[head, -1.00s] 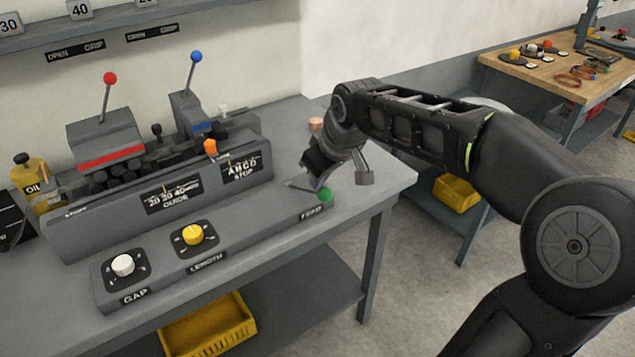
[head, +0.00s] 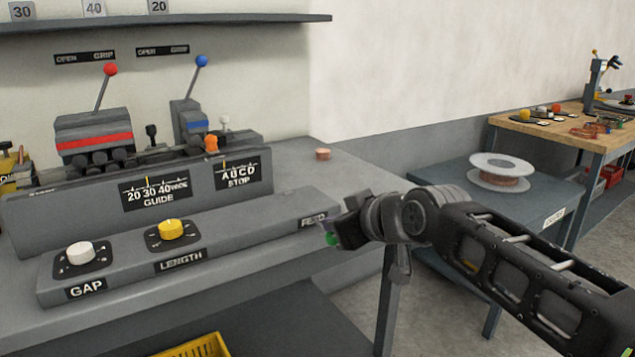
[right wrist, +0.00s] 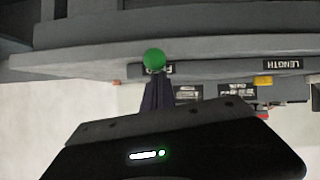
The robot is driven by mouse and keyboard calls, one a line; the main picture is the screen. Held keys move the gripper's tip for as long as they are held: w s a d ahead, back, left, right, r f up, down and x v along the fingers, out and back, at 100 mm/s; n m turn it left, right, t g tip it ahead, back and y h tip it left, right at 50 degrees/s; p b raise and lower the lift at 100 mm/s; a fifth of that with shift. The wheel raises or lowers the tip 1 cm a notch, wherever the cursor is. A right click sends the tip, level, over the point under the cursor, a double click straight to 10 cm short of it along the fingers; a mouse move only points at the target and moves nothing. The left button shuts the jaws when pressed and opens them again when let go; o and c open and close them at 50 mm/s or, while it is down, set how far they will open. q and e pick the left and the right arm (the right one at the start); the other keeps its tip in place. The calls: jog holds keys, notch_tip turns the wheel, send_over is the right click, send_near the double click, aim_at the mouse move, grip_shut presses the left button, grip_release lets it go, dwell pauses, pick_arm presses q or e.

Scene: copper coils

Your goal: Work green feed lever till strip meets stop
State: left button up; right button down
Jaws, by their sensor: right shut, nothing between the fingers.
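The green knob of the feed lever (head: 331,239) shows just beyond the right end of the front panel, below the FEED label (head: 313,220). My right gripper (head: 340,228) is at the knob, shut with nothing between its fingers; its arm hides most of the lever. In the right wrist view the green knob (right wrist: 153,58) is at the fingertips (right wrist: 156,80); I cannot tell if they touch. The stop scale (head: 238,176), lettered A to D, is on the machine face. I cannot make out the strip clearly. My left gripper is not in view.
The white GAP knob (head: 80,252) and yellow LENGTH knob (head: 171,230) sit left on the panel. Red (head: 110,69) and blue (head: 202,61) levers stand behind. A copper piece (head: 323,154) lies on the bench. A spool (head: 500,171) rests on a side table.

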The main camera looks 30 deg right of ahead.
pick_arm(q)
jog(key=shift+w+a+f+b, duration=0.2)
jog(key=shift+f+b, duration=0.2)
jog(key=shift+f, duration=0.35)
pick_arm(e)
jog(key=shift+s+f, duration=0.1)
jog(key=shift+f, duration=0.5)
jog(key=r+p, duration=0.1)
jog(key=w+r+p, duration=0.1)
jog(key=r, duration=0.1)
jog(key=r+p, duration=0.1)
jog(key=r, duration=0.1)
jog(key=shift+w+a+r+p, duration=0.2)
jog(key=shift+a+p, duration=0.1)
jog(key=shift+p, duration=0.1)
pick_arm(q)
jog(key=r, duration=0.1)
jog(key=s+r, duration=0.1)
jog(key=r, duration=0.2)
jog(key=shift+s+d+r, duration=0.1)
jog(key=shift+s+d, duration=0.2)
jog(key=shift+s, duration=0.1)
pick_arm(e)
jog(key=v, duration=1)
jog(key=shift+f+t, duration=0.2)
jog(key=shift+t, duration=0.1)
jog(key=shift+s, duration=0.1)
